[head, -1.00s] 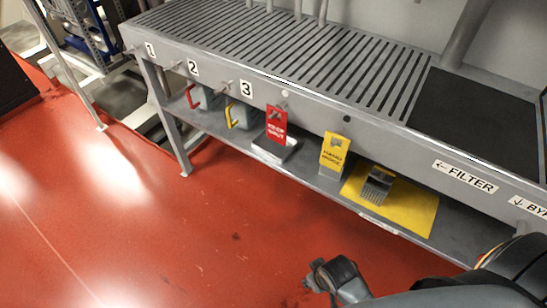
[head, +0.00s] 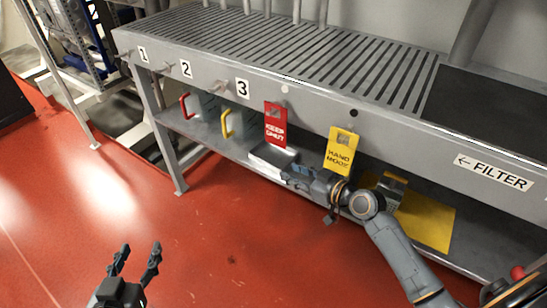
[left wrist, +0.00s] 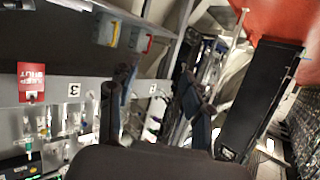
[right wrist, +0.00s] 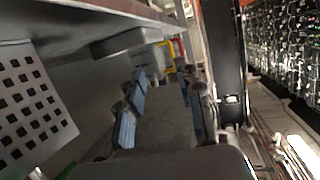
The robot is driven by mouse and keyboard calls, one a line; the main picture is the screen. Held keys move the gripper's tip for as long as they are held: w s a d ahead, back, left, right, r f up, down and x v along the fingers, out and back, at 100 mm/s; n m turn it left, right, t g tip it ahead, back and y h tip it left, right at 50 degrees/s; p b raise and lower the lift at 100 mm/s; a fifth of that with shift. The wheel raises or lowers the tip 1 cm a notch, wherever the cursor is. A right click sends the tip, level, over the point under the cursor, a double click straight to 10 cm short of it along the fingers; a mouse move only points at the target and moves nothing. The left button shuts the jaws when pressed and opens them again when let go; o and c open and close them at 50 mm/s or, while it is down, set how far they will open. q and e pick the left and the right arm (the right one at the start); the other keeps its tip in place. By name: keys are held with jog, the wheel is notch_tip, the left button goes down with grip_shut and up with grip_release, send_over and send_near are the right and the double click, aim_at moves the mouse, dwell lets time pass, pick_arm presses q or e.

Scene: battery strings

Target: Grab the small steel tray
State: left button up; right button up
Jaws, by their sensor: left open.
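The small steel tray (head: 273,158) lies on the lower shelf under the bench, below the red tag. My right gripper (head: 290,174) is at the tray's right front, pointing left along the shelf, and partly covers that corner. In the right wrist view, a grey block that looks like the tray (right wrist: 125,42) is beyond the fingertips. The right fingers (right wrist: 160,90) are apart, with nothing visibly held. Whether they touch the tray is unclear. My left gripper (head: 135,258) is open and empty over the red floor; its spread fingers also show in the left wrist view (left wrist: 160,92).
The red tag (head: 276,124) and yellow tag (head: 341,150) hang from the bench front. Containers with a red handle (head: 185,106) and a yellow handle (head: 227,122) stand left of the tray. A yellow mat (head: 430,222) lies right, behind my right arm.

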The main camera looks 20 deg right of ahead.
aim_at(267, 169)
jog(key=b+x, duration=0.1)
jog(key=x, duration=0.5)
jog(key=shift+w+a+f, duration=0.15)
jog(key=shift+a+f, duration=0.05)
jog(key=shift+w+a+f, duration=0.1)
jog(key=shift+w+a, duration=0.1)
jog(key=shift+w, duration=0.15)
jog(key=x, duration=0.1)
jog(key=b+x, duration=0.1)
jog(key=x, duration=0.1)
jog(key=b+x, duration=0.1)
jog(key=shift+w+d+f, duration=0.15)
jog(key=shift+w+f, duration=0.1)
jog(key=shift+w, duration=0.35)
pick_arm(q)
notch_tip(267, 169, up, 14)
jog(key=d+t+h, duration=0.2)
jog(key=t+h, duration=0.1)
jog(key=t, duration=0.5)
jog(key=shift+w+f+t, duration=0.25)
jog(key=shift+t, duration=0.05)
pick_arm(e)
grip_shut()
